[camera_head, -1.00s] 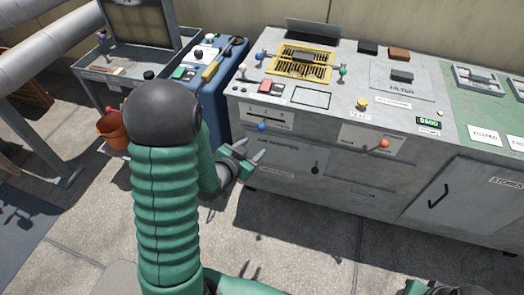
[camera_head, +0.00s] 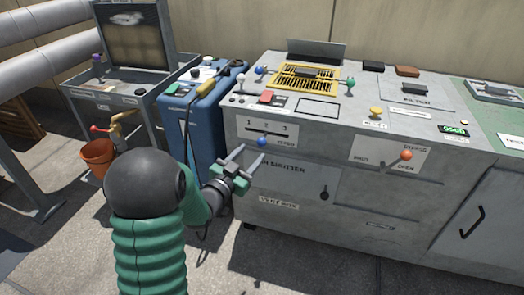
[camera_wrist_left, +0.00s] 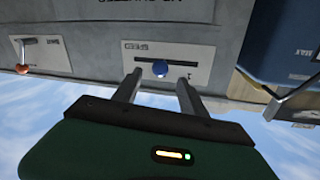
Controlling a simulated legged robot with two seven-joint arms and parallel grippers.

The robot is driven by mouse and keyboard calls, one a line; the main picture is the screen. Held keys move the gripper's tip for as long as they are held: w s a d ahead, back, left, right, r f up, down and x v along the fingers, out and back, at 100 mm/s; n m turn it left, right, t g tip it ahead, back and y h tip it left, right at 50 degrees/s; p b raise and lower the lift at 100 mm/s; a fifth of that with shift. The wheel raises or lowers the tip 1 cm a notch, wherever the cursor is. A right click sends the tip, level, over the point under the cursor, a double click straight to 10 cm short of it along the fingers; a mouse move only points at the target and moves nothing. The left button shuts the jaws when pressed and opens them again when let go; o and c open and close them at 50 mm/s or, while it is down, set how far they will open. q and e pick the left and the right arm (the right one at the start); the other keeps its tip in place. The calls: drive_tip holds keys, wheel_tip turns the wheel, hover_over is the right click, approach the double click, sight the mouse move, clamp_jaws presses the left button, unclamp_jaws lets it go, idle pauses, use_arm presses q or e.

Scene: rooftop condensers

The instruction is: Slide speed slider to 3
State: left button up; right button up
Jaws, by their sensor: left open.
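The speed slider is a white panel (camera_head: 285,145) on the front of the grey cabinet, with a dark horizontal slot and the marks 1, 2 and 3. In the left wrist view, which is upside down, the blue knob (camera_wrist_left: 160,68) shows between the two fingertips (camera_wrist_left: 160,82), apart from both fingers. My right gripper is out of view.
An orange-knobbed lever (camera_head: 406,155) is on the cabinet front to the right. A blue unit (camera_head: 195,115) and an orange bucket (camera_head: 97,157) stand to the left. The cabinet top holds a yellow grille (camera_head: 290,85) and several small knobs. Open floor lies in front.

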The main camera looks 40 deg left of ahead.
sight(259, 145)
use_arm(q)
drive_tip(key=w, duration=0.2)
drive_tip(key=w+b, duration=0.1)
drive_tip(key=w, duration=0.1)
drive_tip(key=w+a+b, duration=0.1)
drive_tip(key=w, duration=0.2)
drive_tip(key=shift+f, duration=0.15)
drive_tip(key=shift+w, duration=0.4)
clamp_jaws()
drive_tip(key=shift+d, duration=0.1)
idle(0.6)
